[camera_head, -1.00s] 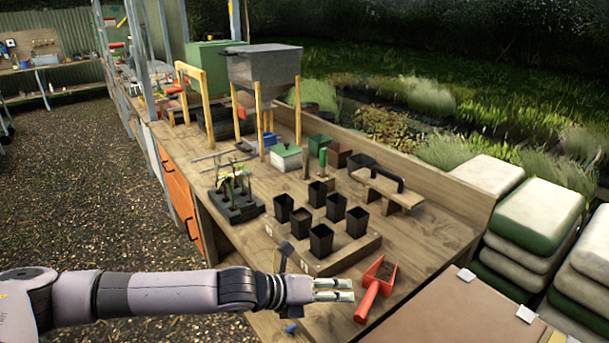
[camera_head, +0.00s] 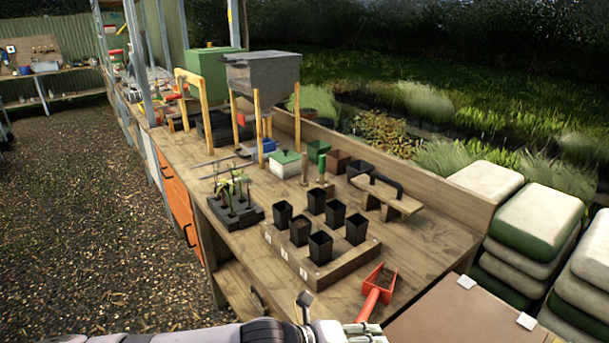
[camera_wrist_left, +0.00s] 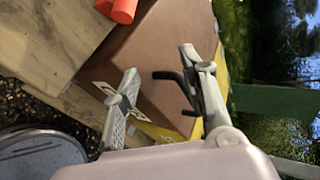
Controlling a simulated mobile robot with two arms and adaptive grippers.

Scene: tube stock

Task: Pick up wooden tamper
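A short upright wooden post (camera_head: 304,168), which may be the wooden tamper, stands mid-bench beside a green-handled tool (camera_head: 322,168). I cannot be sure which piece is the tamper; its lower end is hard to make out. My left gripper (camera_head: 365,333) is at the bottom edge of the head view, well in front of the post and near the bench's front end. My right gripper is not in view.
A wooden tray (camera_head: 335,270) with several black pots stands between my left gripper and the post. A red scoop (camera_head: 373,293) lies near the gripper. A seedling tray (camera_head: 240,217) is left, a wooden stand (camera_head: 402,203) right. Bare bench (camera_head: 425,240) shows right of the pots.

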